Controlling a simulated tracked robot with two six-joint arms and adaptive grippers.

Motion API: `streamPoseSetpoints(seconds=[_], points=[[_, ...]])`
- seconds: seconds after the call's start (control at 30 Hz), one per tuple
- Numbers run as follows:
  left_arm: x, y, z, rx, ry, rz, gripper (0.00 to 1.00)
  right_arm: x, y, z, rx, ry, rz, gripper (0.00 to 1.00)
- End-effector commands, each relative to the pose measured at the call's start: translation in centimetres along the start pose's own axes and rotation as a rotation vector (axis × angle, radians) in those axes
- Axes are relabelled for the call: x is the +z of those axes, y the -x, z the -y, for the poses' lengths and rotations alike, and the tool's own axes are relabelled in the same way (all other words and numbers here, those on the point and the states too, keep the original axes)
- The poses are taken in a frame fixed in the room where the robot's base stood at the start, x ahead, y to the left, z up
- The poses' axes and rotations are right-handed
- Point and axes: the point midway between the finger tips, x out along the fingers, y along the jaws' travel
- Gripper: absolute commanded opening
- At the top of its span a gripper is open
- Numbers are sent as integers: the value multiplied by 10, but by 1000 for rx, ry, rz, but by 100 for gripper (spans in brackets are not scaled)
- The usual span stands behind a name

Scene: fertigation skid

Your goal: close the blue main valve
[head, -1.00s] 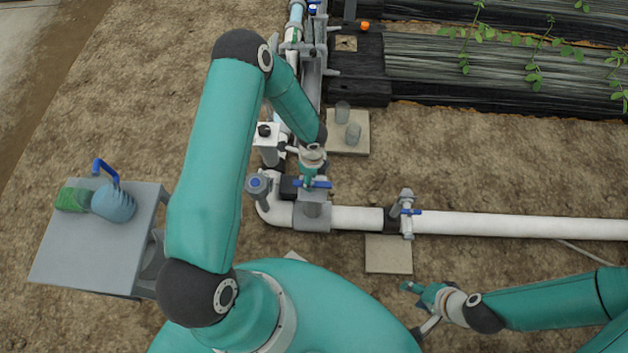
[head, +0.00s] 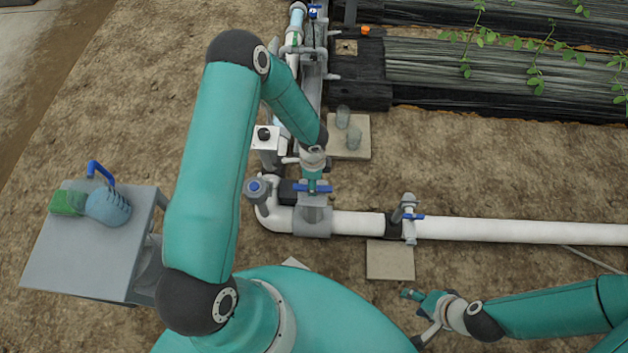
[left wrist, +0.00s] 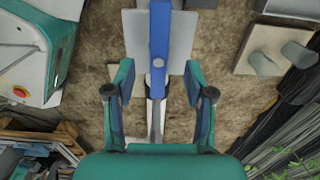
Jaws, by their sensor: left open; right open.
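The blue valve handle (head: 322,188) sits on a grey valve body on the white pipe, just right of the pipe's corner. It lies roughly along the pipe. My left gripper (head: 313,182) is over it and partly covers it. In the left wrist view the blue handle (left wrist: 159,50) runs up the middle, its near end between the two open fingers (left wrist: 159,85). There is a gap on both sides; contact is not visible. A second, smaller blue-handled valve (head: 410,216) sits further right on the pipe. My right gripper (head: 412,318) is open and empty, low in the picture.
A grey side table (head: 88,248) at the left holds a green sponge-like block (head: 68,203) and a blue rounded item (head: 108,208). A grey knob-topped fitting (head: 257,190) stands close left of the valve. Two grey cups (head: 354,138) stand on a slab behind. Bare soil is open right of the pipe.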

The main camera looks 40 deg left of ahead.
Motion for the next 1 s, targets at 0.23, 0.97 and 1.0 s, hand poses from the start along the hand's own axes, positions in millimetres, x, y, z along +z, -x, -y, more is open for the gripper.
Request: streamPoseSetpoints(seconds=[0.23,0.97,1.0], points=[[0,-3,0,0,1,0,54,0,-3,-1,0,0,0,51],[0,-45,-2,0,1,0,54,0,-48,-18,0,0,0,51],[0,-44,-2,0,1,0,54,0,-48,-17,0,0,0,51]])
